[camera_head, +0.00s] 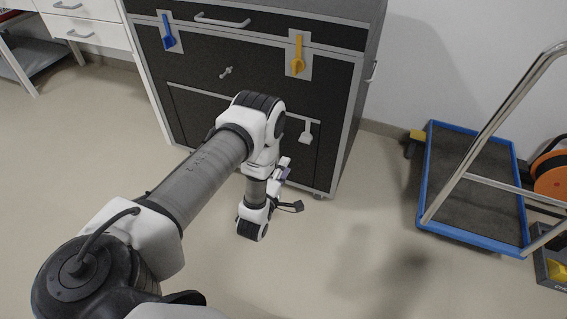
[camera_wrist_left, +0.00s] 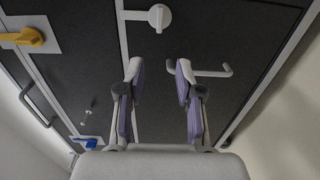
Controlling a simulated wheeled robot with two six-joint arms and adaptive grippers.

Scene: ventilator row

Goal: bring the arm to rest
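My left arm (camera_head: 205,175) comes in from the lower left and bends down in front of a dark cabinet. My left gripper (camera_head: 284,173) hangs at the cabinet's lower front, partly hidden by my wrist. In the left wrist view the gripper (camera_wrist_left: 160,74) has its two purple-padded fingers apart, with nothing between them. The cabinet's dark front lies beyond the fingertips. My right gripper is in neither view.
The dark cabinet (camera_head: 198,110) carries a blue lever (camera_head: 168,38), a yellow lever (camera_head: 298,60) and a white lever (camera_head: 307,133). A blue-edged trolley (camera_head: 470,238) stands at the right. The floor between (camera_head: 350,235) is clear.

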